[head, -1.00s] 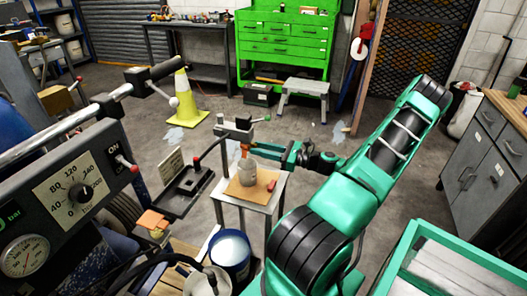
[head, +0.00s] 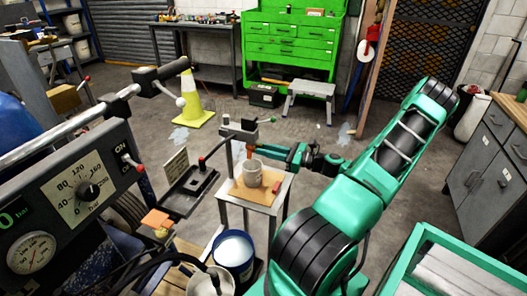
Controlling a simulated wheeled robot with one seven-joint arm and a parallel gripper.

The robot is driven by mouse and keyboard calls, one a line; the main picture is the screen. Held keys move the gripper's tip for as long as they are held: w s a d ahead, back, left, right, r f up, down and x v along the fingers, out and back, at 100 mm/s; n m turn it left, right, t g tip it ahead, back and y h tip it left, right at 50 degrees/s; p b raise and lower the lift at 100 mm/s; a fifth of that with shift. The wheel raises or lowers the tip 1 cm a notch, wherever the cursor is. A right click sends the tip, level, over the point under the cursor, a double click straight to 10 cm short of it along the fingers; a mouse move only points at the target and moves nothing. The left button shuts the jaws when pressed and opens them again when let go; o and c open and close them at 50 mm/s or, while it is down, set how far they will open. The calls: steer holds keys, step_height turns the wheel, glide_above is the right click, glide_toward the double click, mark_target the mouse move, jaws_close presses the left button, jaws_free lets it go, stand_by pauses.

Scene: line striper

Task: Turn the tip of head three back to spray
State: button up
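A grey spray head assembly (head: 241,130) stands on a post above a small table. A lever with a red knob reaches left from it, and a green knob sits at its right. A small orange part (head: 249,150), which may be the tip, hangs below it. My gripper (head: 270,150) reaches in from the right, level with the orange part and close beside it. Its fingers are too small to show whether they touch the part or are open or shut. No number three is legible on the head.
A pale grey cup (head: 252,173) stands under the head on the small table (head: 262,208), with a red object (head: 277,186) beside it. The machine's gauge panel (head: 70,205) fills the left. A black tray (head: 188,190) and a white-filled bucket (head: 233,250) are nearby. Floor behind is mostly clear.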

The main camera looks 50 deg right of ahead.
jaws_close()
steer(key=m, duration=0.9)
steer(key=m, duration=0.9)
steer(key=shift+w, duration=0.1)
steer(key=shift+a, duration=0.1)
